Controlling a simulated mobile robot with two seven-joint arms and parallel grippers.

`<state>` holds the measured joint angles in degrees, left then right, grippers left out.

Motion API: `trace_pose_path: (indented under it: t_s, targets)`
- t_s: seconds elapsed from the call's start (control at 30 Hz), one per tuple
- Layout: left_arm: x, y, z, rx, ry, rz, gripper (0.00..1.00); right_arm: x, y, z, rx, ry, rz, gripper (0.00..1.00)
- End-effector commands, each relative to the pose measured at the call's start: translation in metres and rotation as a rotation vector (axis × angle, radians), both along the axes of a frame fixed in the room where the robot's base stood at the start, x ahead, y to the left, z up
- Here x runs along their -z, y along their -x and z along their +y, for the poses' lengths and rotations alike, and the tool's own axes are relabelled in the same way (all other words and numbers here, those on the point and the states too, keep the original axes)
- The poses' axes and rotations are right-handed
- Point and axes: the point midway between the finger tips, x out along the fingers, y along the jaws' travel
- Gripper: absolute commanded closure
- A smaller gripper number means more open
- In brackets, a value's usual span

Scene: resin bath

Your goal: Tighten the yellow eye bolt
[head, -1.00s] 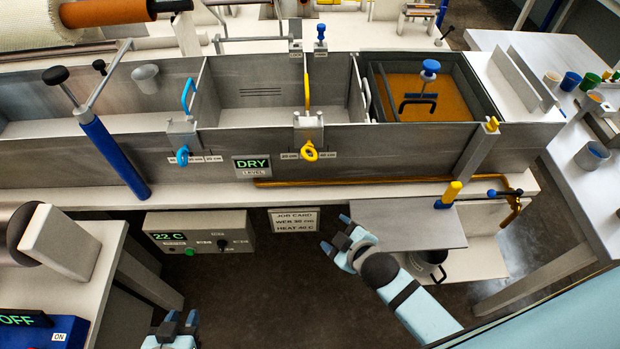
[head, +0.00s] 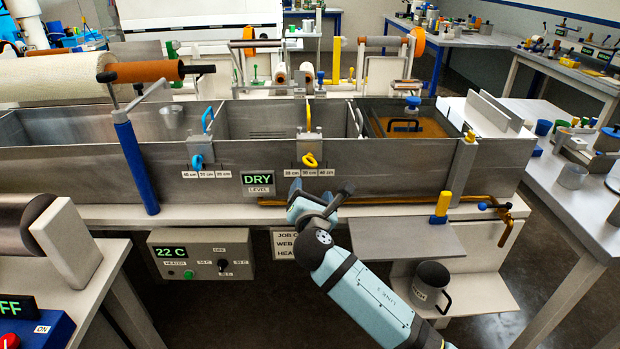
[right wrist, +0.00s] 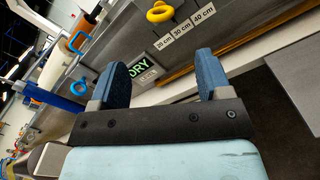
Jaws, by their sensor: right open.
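The yellow eye bolt (head: 310,160) sits on the front wall of the grey bath, in a bracket above a strip of cm labels. It also shows near the top of the right wrist view (right wrist: 160,12), beyond the fingers. My right gripper (head: 321,192) is open and empty, just below the eye bolt and apart from it. Its two blue fingers (right wrist: 162,78) are spread in the right wrist view. My left gripper is out of the head view.
A blue eye bolt (head: 196,162) sits to the left on the same wall. The DRY level display (head: 258,183) is between them. A brass pipe (head: 380,199) runs along the ledge under the wall.

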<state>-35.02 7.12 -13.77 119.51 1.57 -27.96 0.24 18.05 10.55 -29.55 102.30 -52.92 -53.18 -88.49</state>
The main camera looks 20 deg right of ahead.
Motion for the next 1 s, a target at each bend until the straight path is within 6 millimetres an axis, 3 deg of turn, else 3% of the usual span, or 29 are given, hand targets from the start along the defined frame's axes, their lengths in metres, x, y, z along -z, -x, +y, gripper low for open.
trace_pose_path:
  t_s: [0.17,0.5,0.7,1.0]
  targets:
    - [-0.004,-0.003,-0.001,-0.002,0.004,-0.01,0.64,-0.002,-0.018,-0.005,0.004,0.008,-0.001,0.29]
    - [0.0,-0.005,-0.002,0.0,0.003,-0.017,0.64,-0.001,-0.086,-0.025,0.003,0.004,0.0,0.29]
    - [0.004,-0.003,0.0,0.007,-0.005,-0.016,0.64,0.0,-0.117,-0.034,0.003,0.003,0.0,0.29]
    - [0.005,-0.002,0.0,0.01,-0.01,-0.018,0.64,-0.001,-0.132,-0.038,0.002,0.002,0.001,0.29]
